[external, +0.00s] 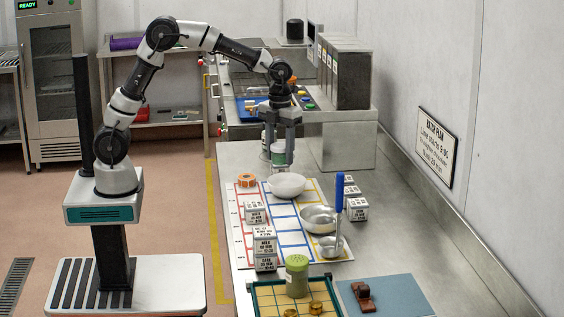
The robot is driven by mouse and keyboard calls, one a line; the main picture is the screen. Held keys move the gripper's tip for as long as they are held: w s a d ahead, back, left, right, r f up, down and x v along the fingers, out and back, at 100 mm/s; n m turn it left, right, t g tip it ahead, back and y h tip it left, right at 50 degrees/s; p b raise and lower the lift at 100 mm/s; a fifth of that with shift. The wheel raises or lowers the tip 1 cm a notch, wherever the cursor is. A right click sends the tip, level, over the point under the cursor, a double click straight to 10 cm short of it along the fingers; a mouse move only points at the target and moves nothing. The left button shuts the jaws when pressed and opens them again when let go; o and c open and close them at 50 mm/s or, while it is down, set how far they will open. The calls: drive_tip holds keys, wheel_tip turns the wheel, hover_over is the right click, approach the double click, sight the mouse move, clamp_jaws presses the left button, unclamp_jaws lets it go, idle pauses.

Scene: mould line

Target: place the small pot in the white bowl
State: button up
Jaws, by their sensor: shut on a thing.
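My gripper (280,164) points down at the far part of the steel bench, with its two fingers on either side of a small white and green pot (279,154). The fingers are shut on the pot, and they hide part of its sides. The white bowl (287,187) stands on the far end of a mat with coloured lines. In the external view the pot shows just above and slightly left of the bowl's far rim. From this single view I cannot tell how high the pot is or whether it is over the bowl or behind it.
A green shaker (297,276) stands at a tray in front.

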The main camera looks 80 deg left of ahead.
drive_tip(key=a+r+n, duration=0.2)
drive_tip(key=a, duration=0.5)
drive_tip(key=shift+w+a+f+b, duration=0.1)
drive_tip(key=shift+a+f+b, duration=0.1)
drive_tip(key=shift+f, duration=1.5)
drive_tip(key=shift+s+a+f+b, duration=0.1)
drive_tip(key=shift+a+f, duration=0.05)
drive_tip(key=shift+f, duration=1.5)
drive_tip(key=shift+w+a+f+b, duration=0.1)
drive_tip(key=shift+a+f, duration=0.1)
drive_tip(key=shift+f, duration=1.5)
drive_tip(key=shift+f+b, duration=0.3)
drive_tip(key=shift+f, duration=0.3)
drive_tip(key=o, duration=1.1)
